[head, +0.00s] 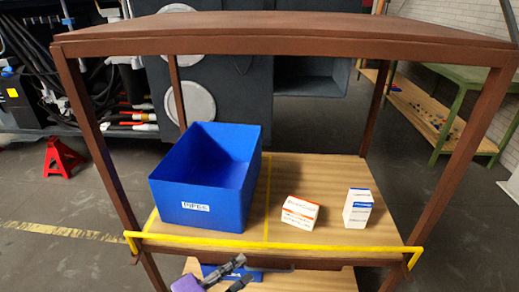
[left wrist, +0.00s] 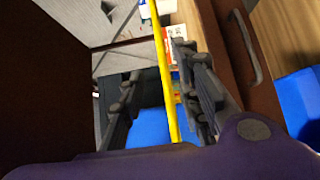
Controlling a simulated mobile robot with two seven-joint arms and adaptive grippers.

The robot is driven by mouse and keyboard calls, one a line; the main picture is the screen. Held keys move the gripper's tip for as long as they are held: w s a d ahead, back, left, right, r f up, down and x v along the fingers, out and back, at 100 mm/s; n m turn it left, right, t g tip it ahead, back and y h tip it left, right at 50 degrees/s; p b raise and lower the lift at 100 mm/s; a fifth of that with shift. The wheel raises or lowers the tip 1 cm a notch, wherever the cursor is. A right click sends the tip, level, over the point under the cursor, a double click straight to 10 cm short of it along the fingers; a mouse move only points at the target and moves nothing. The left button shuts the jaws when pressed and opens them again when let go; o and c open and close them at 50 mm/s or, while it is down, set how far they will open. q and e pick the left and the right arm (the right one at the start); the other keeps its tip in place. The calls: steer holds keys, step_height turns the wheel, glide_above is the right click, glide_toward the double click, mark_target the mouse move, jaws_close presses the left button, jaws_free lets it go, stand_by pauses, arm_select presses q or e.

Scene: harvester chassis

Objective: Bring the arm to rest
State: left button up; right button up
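My left gripper (head: 242,268), with a purple body, is at the bottom of the head view, in front of the shelf's yellow front rail (head: 300,246) and below it in the picture. In the left wrist view its two dark fingers (left wrist: 158,68) stand apart with nothing held. The yellow rail (left wrist: 166,85) runs through the picture between them; I cannot tell how far beyond the fingertips it lies. My right gripper is in neither view.
A brown rack holds a blue bin (head: 205,180) marked "PIPES", an orange-and-white box (head: 300,212) and a blue-and-white box (head: 357,208) on its wooden shelf. A lower shelf (head: 310,279) is partly hidden. A red jack stand (head: 62,158) stands left; floor beside the rack is clear.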

arm_select(q)
steer(key=s+a+f+m+g+y+p, duration=0.1)
steer(key=s+a+f+m+y+p, duration=0.1)
steer(key=s, duration=0.8)
steer(key=s+a+f+m+g+y+p, duration=0.1)
steer(key=s+a+f+m+y+p, duration=0.2)
steer(key=s, duration=0.6)
steer(key=s+a+f+m+g+y+p, duration=0.1)
steer(key=s+a+f+m+y+p, duration=0.2)
steer(key=s+y, duration=0.4)
steer(key=s+a+f+m, duration=0.1)
steer(key=s+a, duration=0.1)
steer(key=s, duration=0.1)
steer(key=shift+s+a+f+m+g, duration=0.2)
steer(key=shift+s+f+m+g, duration=0.15)
steer(key=shift+f+m+g, duration=0.05)
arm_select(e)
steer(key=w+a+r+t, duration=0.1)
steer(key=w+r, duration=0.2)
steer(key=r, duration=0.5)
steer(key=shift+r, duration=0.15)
